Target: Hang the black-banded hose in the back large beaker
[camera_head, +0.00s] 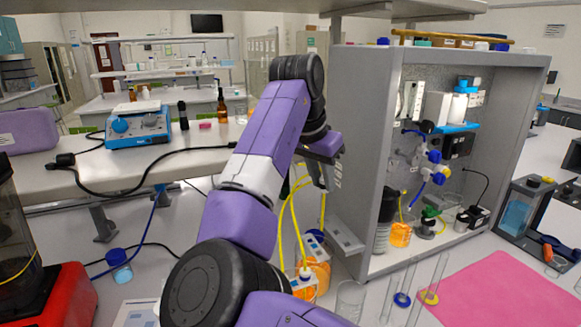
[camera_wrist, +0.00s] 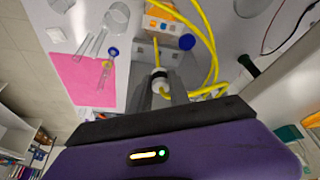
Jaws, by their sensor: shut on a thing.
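Yellow hoses also loop below the gripper in the head view (camera_head: 284,215). A dark piece (camera_wrist: 241,77) shows by the hose's right end; I cannot tell surely that it is the black band. A clear beaker (camera_head: 350,300) stands at the front; clear beakers also show in the wrist view (camera_wrist: 116,18).
The grey cabinet (camera_head: 358,150) stands close on the gripper's right. Orange-liquid bottles (camera_head: 318,272) are below it. Clear tubes with blue and yellow rings (camera_head: 402,299) stand beside a pink mat (camera_head: 505,295). A blue-capped bottle (camera_head: 118,262) is at left.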

